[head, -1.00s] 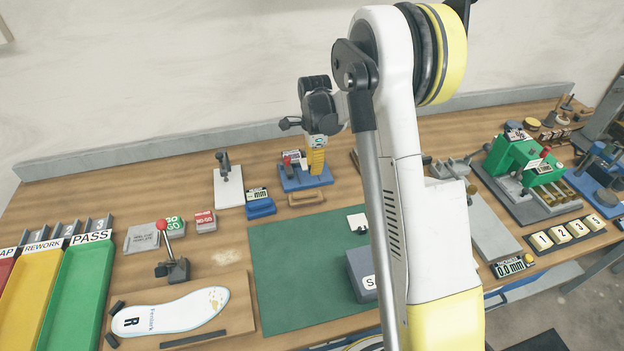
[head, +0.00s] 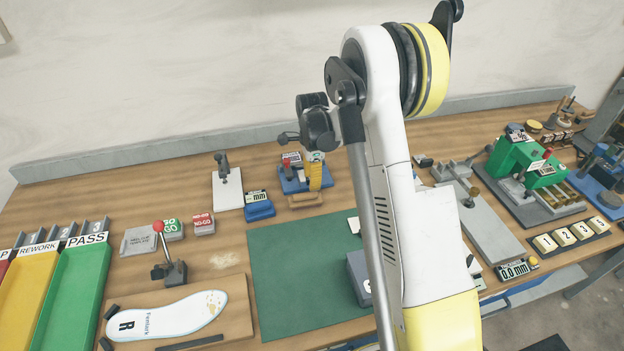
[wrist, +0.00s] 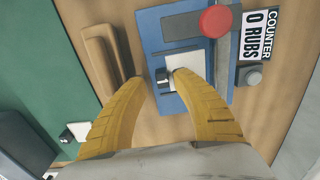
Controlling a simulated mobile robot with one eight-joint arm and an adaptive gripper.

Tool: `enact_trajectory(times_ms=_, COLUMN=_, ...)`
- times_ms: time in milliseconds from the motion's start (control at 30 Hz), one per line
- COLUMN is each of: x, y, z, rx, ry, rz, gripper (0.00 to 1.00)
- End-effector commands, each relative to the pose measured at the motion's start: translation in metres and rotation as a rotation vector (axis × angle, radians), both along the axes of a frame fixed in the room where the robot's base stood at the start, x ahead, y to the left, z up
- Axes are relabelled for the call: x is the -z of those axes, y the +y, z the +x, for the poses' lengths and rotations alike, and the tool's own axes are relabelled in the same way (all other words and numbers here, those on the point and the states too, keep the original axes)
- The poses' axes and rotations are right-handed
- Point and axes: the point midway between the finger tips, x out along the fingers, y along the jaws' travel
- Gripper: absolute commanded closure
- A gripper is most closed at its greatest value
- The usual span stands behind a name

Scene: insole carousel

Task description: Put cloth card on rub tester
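The rub tester (wrist: 160,35) has a blue base, a red knob and a counter reading 0 RUBS; in the head view it stands at the back of the bench (head: 292,186). A white card (wrist: 186,60) lies on its base, partly hidden by my right fingertip; I take it for the cloth card. A small dark tab (wrist: 161,76) sits at the card's left edge. My gripper (wrist: 158,80) points down over the tester's near part, its yellow fingers apart on either side of the tab. Contact cannot be told. In the head view my gripper (head: 315,178) overlaps the tester.
A tan wooden block (wrist: 104,62) stands close left of my fingers. Another white piece with a dark tab (wrist: 77,131) lies on the green mat (head: 300,260).

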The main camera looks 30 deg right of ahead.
Motion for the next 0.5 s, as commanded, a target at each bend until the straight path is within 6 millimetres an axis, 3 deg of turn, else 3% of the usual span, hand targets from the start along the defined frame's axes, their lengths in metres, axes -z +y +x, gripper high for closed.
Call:
enact_trajectory(times_ms=267, x=-0.008, y=0.0, z=0.0, rx=0.0, ry=0.0, rz=0.0, gripper=0.67)
enact_trajectory(times_ms=500, x=-0.058, y=0.0, z=-0.001, rx=0.0, ry=0.0, rz=0.0, gripper=0.67)
